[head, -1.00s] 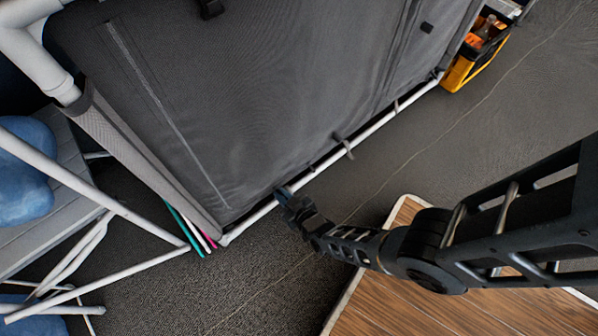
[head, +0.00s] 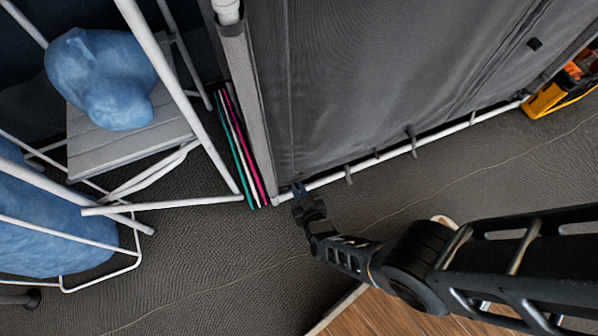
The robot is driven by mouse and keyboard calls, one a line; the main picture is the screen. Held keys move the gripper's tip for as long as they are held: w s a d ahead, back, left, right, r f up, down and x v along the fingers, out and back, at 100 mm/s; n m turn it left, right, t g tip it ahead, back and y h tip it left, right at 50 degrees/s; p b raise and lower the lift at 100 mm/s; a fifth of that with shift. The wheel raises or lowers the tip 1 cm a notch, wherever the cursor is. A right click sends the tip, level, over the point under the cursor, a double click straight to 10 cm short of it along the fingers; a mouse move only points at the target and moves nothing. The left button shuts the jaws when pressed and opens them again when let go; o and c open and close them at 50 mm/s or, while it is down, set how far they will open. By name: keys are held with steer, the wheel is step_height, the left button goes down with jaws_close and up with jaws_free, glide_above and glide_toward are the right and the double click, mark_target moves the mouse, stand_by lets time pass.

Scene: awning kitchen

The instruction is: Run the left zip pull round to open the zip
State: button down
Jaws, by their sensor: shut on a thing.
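A grey fabric cabinet front (head: 390,80) hangs in a white tube frame. A zip line (head: 286,110) runs faintly down near its left edge. My gripper (head: 299,190) is at the bottom edge of the fabric, close to the lower left corner of the frame. Its jaws are shut on the left zip pull, which is too small and too covered by the fingers to make out. My arm reaches in from the lower right.
A white bottom rail (head: 400,151) with small dark tabs runs right from the corner. Left stand a folding rack (head: 140,140) with blue bundles (head: 105,75) and coloured strips (head: 240,145). A yellow crate (head: 560,93) is at far right. Grey floor (head: 230,270) is open in front.

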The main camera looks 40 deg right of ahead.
steer(key=shift+w+a, duration=0.1)
steer(key=shift+a, duration=0.15)
steer(key=c, duration=1.2)
jaws_free()
steer(key=p+v, duration=0.4)
steer(key=v, duration=0.3)
steer(key=shift+s+r+p, duration=0.2)
steer(key=shift+s+p, duration=0.15)
steer(key=shift+s, duration=0.05)
